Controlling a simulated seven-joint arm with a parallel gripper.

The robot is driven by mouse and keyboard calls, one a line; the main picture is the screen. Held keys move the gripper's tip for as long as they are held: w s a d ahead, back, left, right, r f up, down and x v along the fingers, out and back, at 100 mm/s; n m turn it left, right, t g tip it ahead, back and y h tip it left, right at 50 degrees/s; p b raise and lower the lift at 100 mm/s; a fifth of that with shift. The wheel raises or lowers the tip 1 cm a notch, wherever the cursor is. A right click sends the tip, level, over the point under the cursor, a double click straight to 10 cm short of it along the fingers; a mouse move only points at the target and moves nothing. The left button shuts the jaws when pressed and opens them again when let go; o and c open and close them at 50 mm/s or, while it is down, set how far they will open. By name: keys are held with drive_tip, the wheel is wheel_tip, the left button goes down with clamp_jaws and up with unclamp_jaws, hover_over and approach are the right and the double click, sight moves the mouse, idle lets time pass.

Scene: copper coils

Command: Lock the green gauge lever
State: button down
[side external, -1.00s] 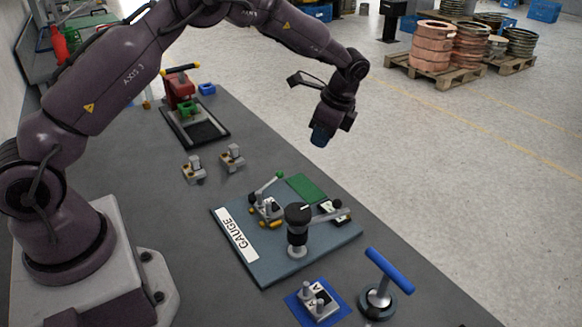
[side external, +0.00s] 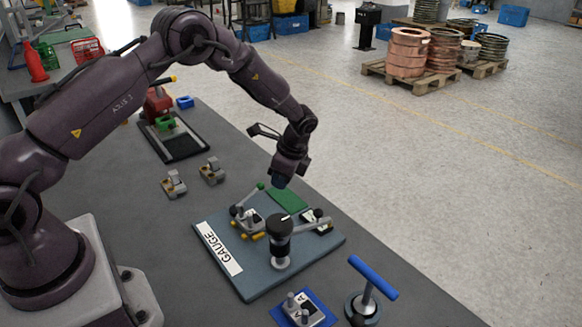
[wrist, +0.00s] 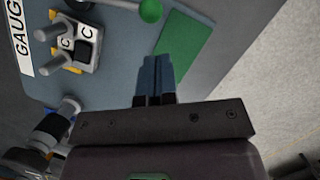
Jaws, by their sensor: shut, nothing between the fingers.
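The green-knobbed lever (side external: 260,186) stands up at a slant from a clamp fixture on the blue-grey gauge plate (side external: 222,268). Its green ball knob (wrist: 150,10) shows at the top edge of the wrist view. A light block marked C (wrist: 72,48) lies left of the knob there. My gripper (side external: 279,183) is above the plate's far side, close to the green knob, to its right in the side view. In the wrist view, the blue fingers (wrist: 157,75) are together and empty, over the plate near the green pad (wrist: 187,45). They appear apart from the knob.
A black-topped post (side external: 279,240) rises mid-plate, with another lever (side external: 310,220) to its right. A blue T-handle (side external: 372,277) and a block marked A (side external: 303,308) stand in front. Small clamps (side external: 174,184) and a red press (side external: 157,103) are behind. Table left of the plate is clear.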

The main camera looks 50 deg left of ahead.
drive_tip(key=shift+s+a+f, duration=0.15)
drive_tip(key=shift+s+a, duration=0.55)
drive_tip(key=shift+a, duration=0.3)
